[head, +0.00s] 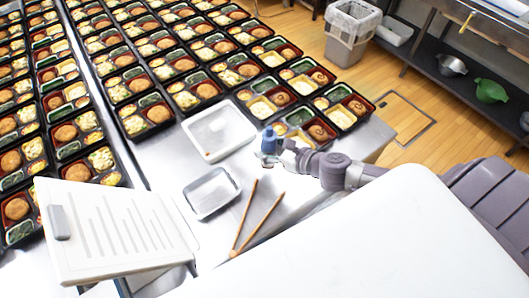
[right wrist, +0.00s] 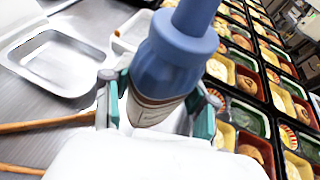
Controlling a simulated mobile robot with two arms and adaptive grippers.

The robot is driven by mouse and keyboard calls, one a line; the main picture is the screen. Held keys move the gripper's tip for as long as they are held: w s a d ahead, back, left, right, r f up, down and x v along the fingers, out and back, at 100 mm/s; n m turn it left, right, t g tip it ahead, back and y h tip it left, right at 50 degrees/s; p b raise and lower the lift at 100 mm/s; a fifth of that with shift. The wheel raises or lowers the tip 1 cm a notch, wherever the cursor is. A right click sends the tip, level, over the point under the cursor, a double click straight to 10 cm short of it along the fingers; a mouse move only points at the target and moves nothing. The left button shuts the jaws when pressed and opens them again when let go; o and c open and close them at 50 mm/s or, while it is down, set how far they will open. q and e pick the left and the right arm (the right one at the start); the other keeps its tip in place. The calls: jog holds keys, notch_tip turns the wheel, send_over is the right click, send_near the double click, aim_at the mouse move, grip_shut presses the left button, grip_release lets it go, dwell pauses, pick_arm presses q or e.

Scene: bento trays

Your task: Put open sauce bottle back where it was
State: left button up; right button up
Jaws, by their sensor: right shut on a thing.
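The sauce bottle (head: 268,139) has a blue top and shows beside the right end of the white tray, above the steel table. In the right wrist view the bottle (right wrist: 170,60) fills the middle, with a blue cap and neck and a pale labelled body. My right gripper (head: 279,148) is shut around the bottle's body, with a finger on each side in the right wrist view (right wrist: 157,108). The bottle's base is hidden, so I cannot tell whether it touches the table. My left gripper cannot be made out.
A white tray (head: 207,154) and a smaller metal tray (head: 188,206) lie left of the bottle. Two wooden sticks (head: 246,213) lie in front. Filled bento trays (head: 352,122) crowd the table behind and right. A white panel (head: 75,264) stands at front left.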

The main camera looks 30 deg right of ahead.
jog(key=shift+x, duration=0.85)
jog(key=shift+s+a+f, duration=0.1)
jog(key=shift+f, duration=2)
jog(key=shift+f, duration=0.1)
jog(key=o, duration=0.6)
jog(key=b+v, duration=0.2)
jog(key=v, duration=1)
jog(key=shift+s, duration=0.1)
